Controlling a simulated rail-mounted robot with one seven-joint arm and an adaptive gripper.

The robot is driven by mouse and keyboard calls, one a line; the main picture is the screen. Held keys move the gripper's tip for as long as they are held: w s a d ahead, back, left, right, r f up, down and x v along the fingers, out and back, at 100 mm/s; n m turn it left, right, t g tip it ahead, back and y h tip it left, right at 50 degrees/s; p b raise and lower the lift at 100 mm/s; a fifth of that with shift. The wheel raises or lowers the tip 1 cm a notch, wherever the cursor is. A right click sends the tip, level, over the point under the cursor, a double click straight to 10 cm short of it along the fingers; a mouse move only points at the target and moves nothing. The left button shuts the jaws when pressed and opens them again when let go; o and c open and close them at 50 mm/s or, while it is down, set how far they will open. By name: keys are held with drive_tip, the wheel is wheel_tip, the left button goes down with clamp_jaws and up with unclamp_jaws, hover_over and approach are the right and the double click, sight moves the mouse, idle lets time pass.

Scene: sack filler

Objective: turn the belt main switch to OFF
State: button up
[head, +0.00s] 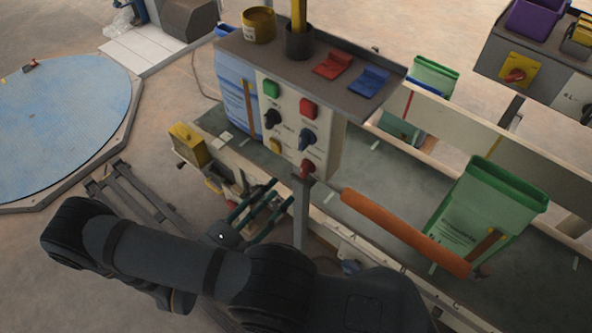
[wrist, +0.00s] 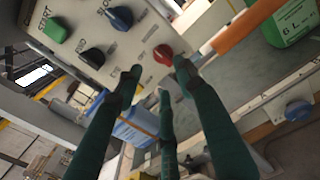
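A control panel (head: 290,125) on a grey-topped cabinet carries a red knob (head: 307,168) at its lower right corner. In the wrist view this red knob (wrist: 163,53) shows just beyond my fingertips. Another red rotary switch (head: 515,75) sits on a yellow plate on the box at upper right. I cannot read a label naming either as the belt main switch. My gripper (head: 262,208), with teal fingers, is below and left of the panel. In the wrist view my gripper (wrist: 159,72) is open and empty, its fingertips spread below and beside the red knob, apparently not touching.
Near the red knob are a blue knob (wrist: 121,18), a black knob (wrist: 92,57) and a green button (wrist: 57,30). An orange roller (head: 405,232) and a green sack (head: 485,210) are on the right. A yellow box (head: 188,145) stands left of the panel.

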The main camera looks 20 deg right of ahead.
sight(306, 169)
drive_tip(key=p+x, duration=0.2)
drive_tip(key=x, duration=0.6)
drive_tip(key=shift+d, duration=0.15)
drive_tip(key=shift+c, duration=0.6)
clamp_jaws()
